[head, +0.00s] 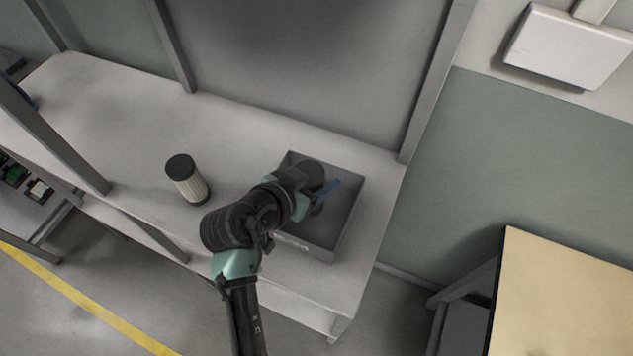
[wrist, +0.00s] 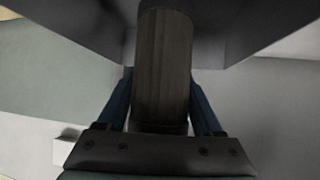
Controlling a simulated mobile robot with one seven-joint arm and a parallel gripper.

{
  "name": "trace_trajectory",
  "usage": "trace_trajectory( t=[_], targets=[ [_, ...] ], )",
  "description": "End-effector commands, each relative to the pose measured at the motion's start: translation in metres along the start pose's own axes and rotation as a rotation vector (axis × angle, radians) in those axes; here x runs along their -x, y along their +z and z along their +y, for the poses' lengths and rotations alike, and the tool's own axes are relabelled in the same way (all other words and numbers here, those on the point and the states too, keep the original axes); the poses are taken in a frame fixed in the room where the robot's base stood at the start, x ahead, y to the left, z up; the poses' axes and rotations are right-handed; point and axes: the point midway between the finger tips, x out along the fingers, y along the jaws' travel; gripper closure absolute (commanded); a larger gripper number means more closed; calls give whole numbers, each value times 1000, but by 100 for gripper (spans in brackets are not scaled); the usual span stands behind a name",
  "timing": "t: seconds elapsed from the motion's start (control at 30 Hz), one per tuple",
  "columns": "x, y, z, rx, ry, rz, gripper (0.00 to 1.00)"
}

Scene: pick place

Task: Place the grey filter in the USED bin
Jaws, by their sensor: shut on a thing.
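The grey filter (wrist: 163,70), dark with fine pleats, stands between my gripper's blue fingers in the wrist view. My gripper (wrist: 161,105) is shut on it. In the head view the filter's dark round end (head: 311,172) shows over the grey bin (head: 318,250), and my gripper (head: 318,187) is over the bin's inside. The bin's front wall carries a pale label, too small to read. My wrist hides part of the bin's left side. I cannot tell whether the filter touches the bin floor. Dark bin walls (wrist: 75,25) flank the filter's far end in the wrist view.
A cream pleated filter with a black cap (head: 187,180) stands upright on the white table (head: 110,115), left of my arm. Table posts rise behind and at the left. A wooden-topped table (head: 565,290) stands at lower right. The table's middle back is clear.

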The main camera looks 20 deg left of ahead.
Motion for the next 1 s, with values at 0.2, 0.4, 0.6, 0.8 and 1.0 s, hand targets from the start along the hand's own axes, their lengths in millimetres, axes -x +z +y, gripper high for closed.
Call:
trace_trajectory(
  t=[0.2, 0.4, 0.6, 0.8, 1.0],
  targets=[
    [-14, 22, 0, 2, 1, 0, 97],
    [-15, 22, 0, 1, 0, 1, 97],
    [-17, 26, 0, 1, 0, -1, 29],
    [-17, 25, 0, 1, 0, -1, 2],
    [-17, 25, 0, 1, 0, -1, 2]
  ],
)
